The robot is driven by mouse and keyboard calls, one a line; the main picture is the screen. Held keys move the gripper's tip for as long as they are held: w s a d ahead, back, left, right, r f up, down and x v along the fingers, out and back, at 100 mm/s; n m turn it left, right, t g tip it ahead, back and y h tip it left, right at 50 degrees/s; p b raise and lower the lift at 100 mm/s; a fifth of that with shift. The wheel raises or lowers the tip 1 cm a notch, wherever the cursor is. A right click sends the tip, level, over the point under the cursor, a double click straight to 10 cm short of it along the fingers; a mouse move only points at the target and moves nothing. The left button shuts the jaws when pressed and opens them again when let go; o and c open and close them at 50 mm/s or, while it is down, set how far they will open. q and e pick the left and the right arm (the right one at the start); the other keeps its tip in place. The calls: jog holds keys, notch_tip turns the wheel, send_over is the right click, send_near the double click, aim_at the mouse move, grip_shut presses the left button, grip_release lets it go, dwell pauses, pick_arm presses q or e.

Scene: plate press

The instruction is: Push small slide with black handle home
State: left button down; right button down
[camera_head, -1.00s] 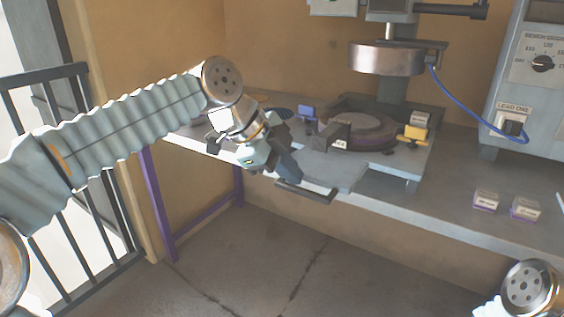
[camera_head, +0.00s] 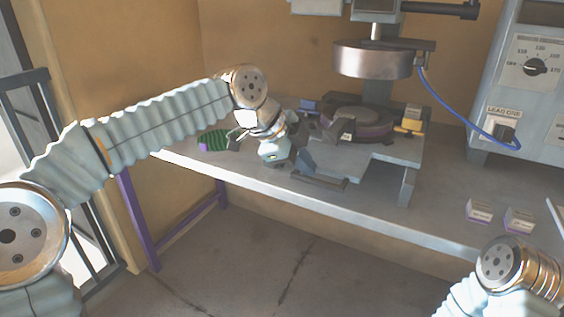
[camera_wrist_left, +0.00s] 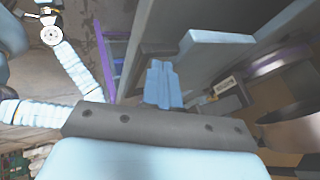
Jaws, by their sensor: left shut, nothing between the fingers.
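The slide (camera_head: 338,163) is a flat grey plate at the front of the press. Its long black handle (camera_head: 325,183) lies along the table's front edge. My left gripper (camera_head: 303,165) is shut and empty, at the left end of the handle. In the left wrist view, the shut blue fingertips (camera_wrist_left: 161,70) point at a dark bar (camera_wrist_left: 160,47) that looks like the handle. I cannot tell whether they touch it. My right gripper is out of view; only part of that arm shows at the lower right.
The round press head (camera_head: 372,60) hangs over the round turntable (camera_head: 358,120). A yellow handle (camera_head: 409,128) is at its right. Two small labelled boxes (camera_head: 479,210) stand on the right of the table, beside a control box (camera_head: 525,90). A green striped round thing (camera_head: 213,140) lies left.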

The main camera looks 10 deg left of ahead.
aim_at(324, 147)
pick_arm(q)
jog(key=w+d, duration=0.1)
jog(key=w, duration=0.2)
jog(key=w+d, duration=0.1)
jog(key=w, duration=0.2)
jog(key=w+d, duration=0.1)
jog(key=w, duration=0.3)
jog(key=shift+d, duration=0.2)
jog(key=shift+w+r, duration=0.1)
jog(key=shift+w, duration=0.15)
jog(key=shift+r, duration=0.1)
